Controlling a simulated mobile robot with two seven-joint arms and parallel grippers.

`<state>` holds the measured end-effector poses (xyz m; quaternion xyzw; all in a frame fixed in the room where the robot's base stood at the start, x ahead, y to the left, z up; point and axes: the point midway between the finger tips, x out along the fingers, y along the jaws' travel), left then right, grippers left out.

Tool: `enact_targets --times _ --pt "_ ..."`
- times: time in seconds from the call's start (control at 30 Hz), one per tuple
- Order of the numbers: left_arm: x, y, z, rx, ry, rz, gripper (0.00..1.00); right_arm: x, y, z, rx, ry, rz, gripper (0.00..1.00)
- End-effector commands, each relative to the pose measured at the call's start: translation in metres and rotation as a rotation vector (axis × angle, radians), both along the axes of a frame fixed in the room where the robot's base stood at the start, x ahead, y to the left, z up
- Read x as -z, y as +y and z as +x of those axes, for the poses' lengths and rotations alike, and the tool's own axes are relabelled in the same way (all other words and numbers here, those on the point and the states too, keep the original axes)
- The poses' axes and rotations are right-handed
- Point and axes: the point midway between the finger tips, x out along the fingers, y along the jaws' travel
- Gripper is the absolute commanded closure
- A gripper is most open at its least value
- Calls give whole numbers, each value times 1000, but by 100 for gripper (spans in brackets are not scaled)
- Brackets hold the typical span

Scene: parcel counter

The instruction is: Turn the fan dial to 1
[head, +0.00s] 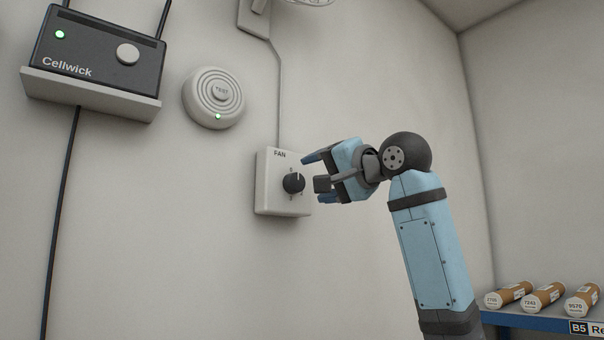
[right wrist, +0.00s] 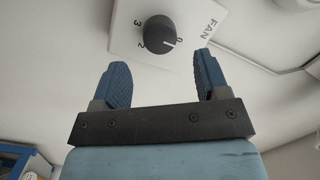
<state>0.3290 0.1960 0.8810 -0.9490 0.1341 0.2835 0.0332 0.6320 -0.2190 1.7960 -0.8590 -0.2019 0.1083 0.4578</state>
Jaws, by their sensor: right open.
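The fan dial (head: 293,183) is a round black knob on a pale wall box (head: 283,208) marked FAN. Its white pointer line points up in the head view. In the right wrist view the dial (right wrist: 159,35) has its line at the 0 mark, with 2 and 3 on the far side; I cannot make out the 1. My right gripper (head: 312,177) is open and empty, just right of the dial and facing it. In the right wrist view its blue fingers (right wrist: 163,66) stand apart, short of the dial, which lies beyond the gap between them. My left gripper is out of view.
A round TEST alarm (head: 215,98) and a black Cellwick box (head: 98,52) on a shelf (head: 90,94) are on the wall to the left. A conduit (head: 279,95) runs above the fan box. Several brown tubes (head: 543,296) lie on a blue shelf at lower right.

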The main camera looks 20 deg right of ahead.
Motion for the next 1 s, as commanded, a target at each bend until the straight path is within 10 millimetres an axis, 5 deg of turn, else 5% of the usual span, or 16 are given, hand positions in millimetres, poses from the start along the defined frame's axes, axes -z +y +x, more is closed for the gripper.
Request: enact_targets --times 0.3,0.67,0.9,1.0 --pt "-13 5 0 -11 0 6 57 -1 19 40 1 2 1 32" --pt "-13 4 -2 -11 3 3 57 0 22 45 1 0 0 32" --pt "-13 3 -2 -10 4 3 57 0 22 45 1 0 0 81" --pt "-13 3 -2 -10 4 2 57 1 22 45 1 0 1 81"
